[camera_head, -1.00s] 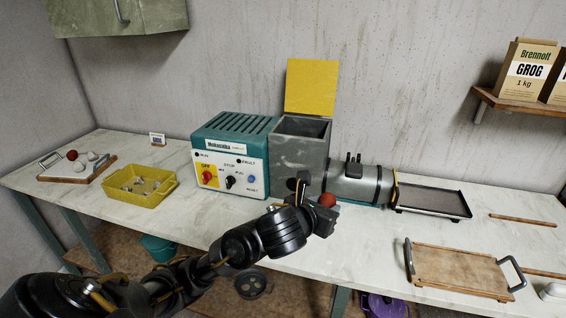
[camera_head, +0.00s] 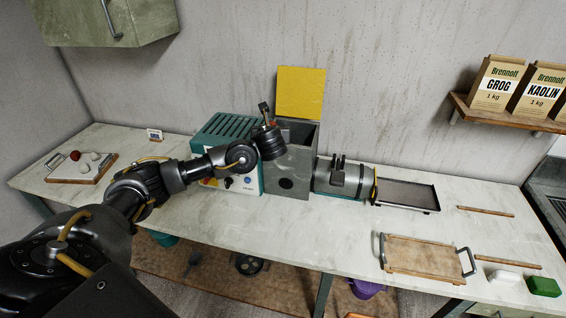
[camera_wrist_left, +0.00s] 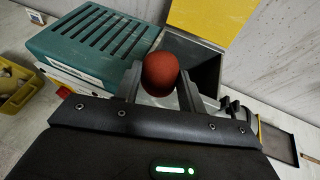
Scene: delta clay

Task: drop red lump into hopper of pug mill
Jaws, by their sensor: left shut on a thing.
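The pug mill has a teal control box (camera_head: 225,127), a grey square hopper (camera_head: 300,160) with its yellow lid (camera_head: 301,92) raised, and a metal barrel (camera_head: 330,178). My left gripper (camera_head: 268,116) is at the hopper's upper left edge, above the top. In the left wrist view, the gripper (camera_wrist_left: 160,88) is shut on the red lump (camera_wrist_left: 160,72), which sits between the fingertips. The open hopper mouth (camera_wrist_left: 203,62) lies just beyond the lump, slightly right. In the head view, the gripper mostly hides the lump. My right gripper is not in view.
A board (camera_head: 65,178) with another red ball (camera_head: 75,155) and pale lumps lies at the left. A dark tray (camera_head: 408,194) stands at the barrel's outlet. A wooden board with handles (camera_head: 425,256) lies at the front right. A yellow tray (camera_wrist_left: 15,90) shows in the wrist view.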

